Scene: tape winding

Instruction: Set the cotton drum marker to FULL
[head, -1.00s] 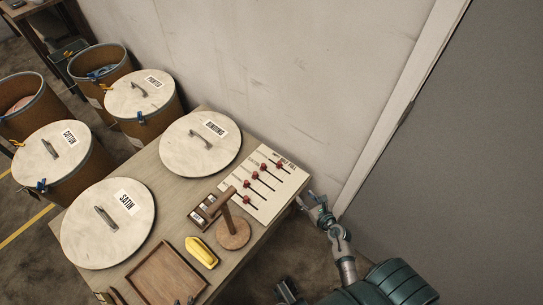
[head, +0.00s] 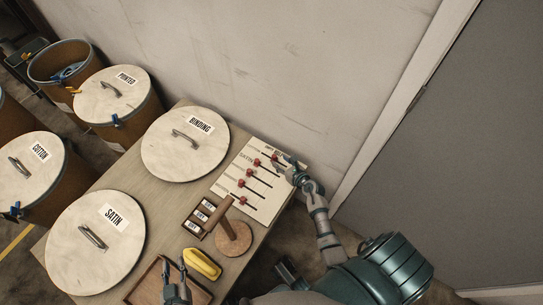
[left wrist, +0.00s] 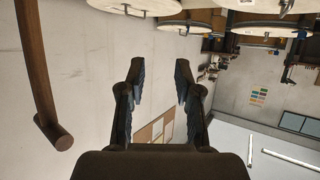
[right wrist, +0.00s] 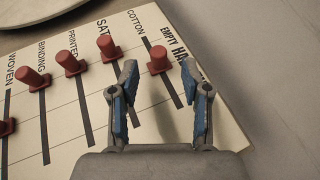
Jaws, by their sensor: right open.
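The pale marker board (head: 262,205) lies on the table with several red sliding pegs in dark slots. In the right wrist view the peg on the COTTON line (right wrist: 158,60) is the one nearest the board's edge, near the word EMPTY and the upper end of its slot. HALF is partly covered by a finger; FULL is hidden. My right gripper (right wrist: 160,95) is open and empty over the COTTON end of the board, its fingers either side of that slot's lower part. My left gripper (head: 175,278) is open and empty over the wooden tray; its open fingers show in the left wrist view (left wrist: 158,85).
Lids marked SATIN (head: 75,262) and BINDING (head: 165,150) lie on the table. A yellow object (head: 201,264), a wooden stand (head: 233,238) and a tray (head: 140,290) are near the board. The COTTON drum (head: 60,190) stands left. The wall is close behind the board.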

